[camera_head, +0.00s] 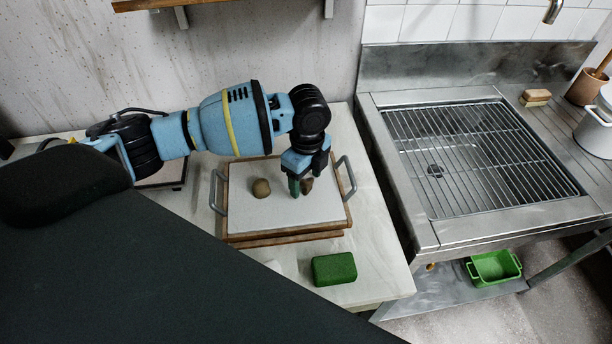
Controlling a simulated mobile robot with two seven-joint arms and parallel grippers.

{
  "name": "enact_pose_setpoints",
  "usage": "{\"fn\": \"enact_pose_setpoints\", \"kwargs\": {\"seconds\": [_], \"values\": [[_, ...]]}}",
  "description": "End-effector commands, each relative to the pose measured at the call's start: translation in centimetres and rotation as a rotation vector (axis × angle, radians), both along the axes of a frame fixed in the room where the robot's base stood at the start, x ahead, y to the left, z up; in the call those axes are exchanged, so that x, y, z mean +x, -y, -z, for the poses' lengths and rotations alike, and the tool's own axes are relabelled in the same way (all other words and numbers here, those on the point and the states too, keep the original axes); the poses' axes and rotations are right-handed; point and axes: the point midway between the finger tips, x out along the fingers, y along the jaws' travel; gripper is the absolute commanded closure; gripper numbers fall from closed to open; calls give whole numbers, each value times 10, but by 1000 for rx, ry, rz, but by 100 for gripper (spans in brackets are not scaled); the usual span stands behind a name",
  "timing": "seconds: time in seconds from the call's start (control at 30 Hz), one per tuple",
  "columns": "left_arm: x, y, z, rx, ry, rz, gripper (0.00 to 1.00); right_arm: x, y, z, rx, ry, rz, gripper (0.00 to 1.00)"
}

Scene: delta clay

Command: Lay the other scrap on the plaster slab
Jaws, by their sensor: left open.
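The plaster slab (270,216) is a white board in a wooden frame with a grey handle at each side, lying on the pale counter. One brown clay scrap (261,188) lies on the slab, left of my gripper. A second brown scrap (307,185) is at the slab's right part, beside the fingers and partly hidden by them. My left gripper (301,190) points down over the slab, open, with its fingertips close to the second scrap. I cannot tell whether they touch it. My right gripper is not in view.
A green block (334,269) lies on the counter in front of the slab. A steel sink with a wire rack (470,150) stands to the right. A sponge (535,98), clay-coloured pot (586,88) and white pot (597,128) are farther right. A green tub (494,267) sits below.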

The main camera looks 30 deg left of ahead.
Motion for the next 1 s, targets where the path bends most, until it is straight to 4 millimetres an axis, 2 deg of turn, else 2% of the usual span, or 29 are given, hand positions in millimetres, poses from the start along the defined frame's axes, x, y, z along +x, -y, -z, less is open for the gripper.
{"fn": "enact_pose_setpoints", "kwargs": {"seconds": [0.17,0.27,0.7,0.83,1.0], "values": [[0,0,-4,0,1,0,36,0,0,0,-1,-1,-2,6],[1,0,-15,0,2,0,36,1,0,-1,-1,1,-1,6],[4,1,-98,-1,3,1,36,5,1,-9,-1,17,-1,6],[4,1,-114,-1,2,1,36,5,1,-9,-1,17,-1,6],[4,1,-122,0,-2,1,36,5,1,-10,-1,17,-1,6]]}}
